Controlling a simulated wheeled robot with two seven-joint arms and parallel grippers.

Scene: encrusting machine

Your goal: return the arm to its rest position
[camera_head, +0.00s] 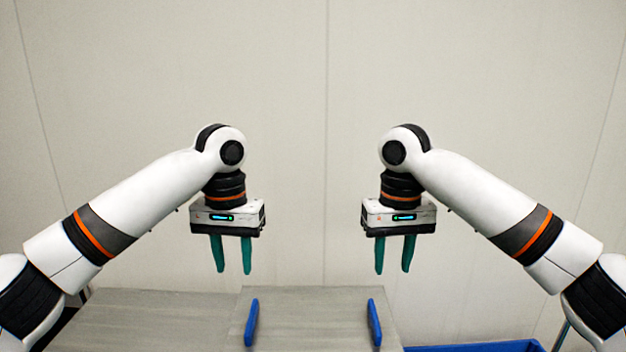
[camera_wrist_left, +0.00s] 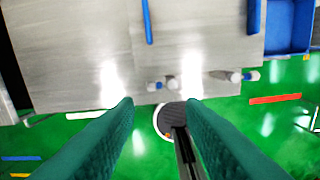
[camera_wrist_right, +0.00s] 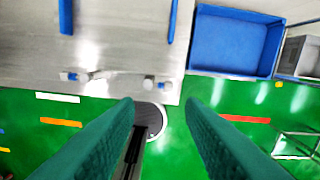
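My left gripper (camera_head: 231,270) hangs fingers down above the metal table on the left side of the head view. Its two green fingers are apart, with nothing between them. My right gripper (camera_head: 393,270) hangs the same way on the right side, its green fingers apart and empty. Both arms are bent and raised at about the same height, and neither gripper touches anything. The left wrist view shows the left fingers (camera_wrist_left: 160,112) spread over the table edge and floor. The right wrist view shows the right fingers (camera_wrist_right: 160,112) spread in the same way.
A metal table (camera_head: 300,325) with two blue rails (camera_head: 251,322) (camera_head: 374,322) lies below the grippers. A blue bin (camera_wrist_right: 232,42) stands to its right. The green floor (camera_wrist_right: 60,145) has coloured markings. The space between the arms is clear, with a pale wall behind.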

